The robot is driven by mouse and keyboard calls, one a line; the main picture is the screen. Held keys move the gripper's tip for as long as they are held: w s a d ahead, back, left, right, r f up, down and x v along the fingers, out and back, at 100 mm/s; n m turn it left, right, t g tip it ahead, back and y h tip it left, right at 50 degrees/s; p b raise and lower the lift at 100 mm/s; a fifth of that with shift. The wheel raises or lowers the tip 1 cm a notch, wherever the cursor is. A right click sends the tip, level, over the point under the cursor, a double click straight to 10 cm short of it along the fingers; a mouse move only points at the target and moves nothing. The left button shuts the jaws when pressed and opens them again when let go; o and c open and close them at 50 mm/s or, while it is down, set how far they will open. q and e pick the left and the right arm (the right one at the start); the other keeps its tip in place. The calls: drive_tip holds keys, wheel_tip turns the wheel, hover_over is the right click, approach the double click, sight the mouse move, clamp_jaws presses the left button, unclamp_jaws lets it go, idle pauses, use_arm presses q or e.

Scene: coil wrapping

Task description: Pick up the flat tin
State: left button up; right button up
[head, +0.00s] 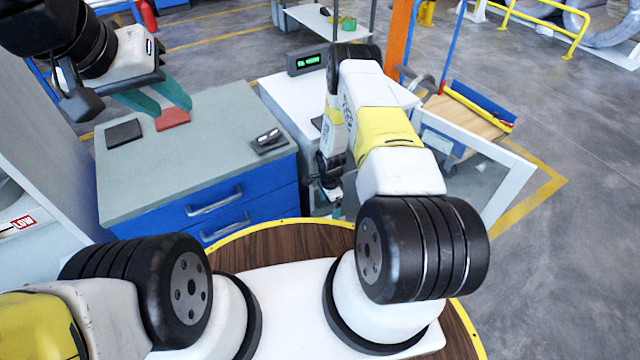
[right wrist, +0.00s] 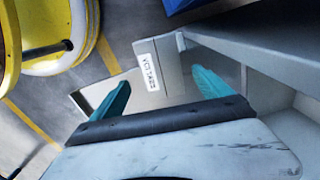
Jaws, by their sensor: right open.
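Several small flat items lie on the grey top of the blue cabinet (head: 190,152) in the head view: a red one (head: 172,119), a black one (head: 124,133) and a dark one with a silvery part (head: 268,141). I cannot tell for sure which is the flat tin. My right gripper (head: 336,211) hangs low beside the cabinet's right end, mostly hidden by my arm. In the right wrist view its fingers (right wrist: 160,88) are apart with nothing between them.
A white table with a display box (head: 308,61) stands right of the cabinet. A white-framed panel (head: 470,165) and a wooden-bed cart (head: 465,122) are further right. A labelled plate (right wrist: 150,72) shows beyond my right fingers. Open floor lies at the far right.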

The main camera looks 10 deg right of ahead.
sight(328, 214)
wheel_tip(328, 214, down, 6)
drive_tip(key=shift+w+a+r, duration=0.1)
drive_tip(key=shift+a+r, duration=0.05)
drive_tip(key=shift+r, duration=0.1)
drive_tip(key=shift+c, duration=0.2)
drive_tip(key=c, duration=1.6)
drive_tip(key=shift+r, duration=0.15)
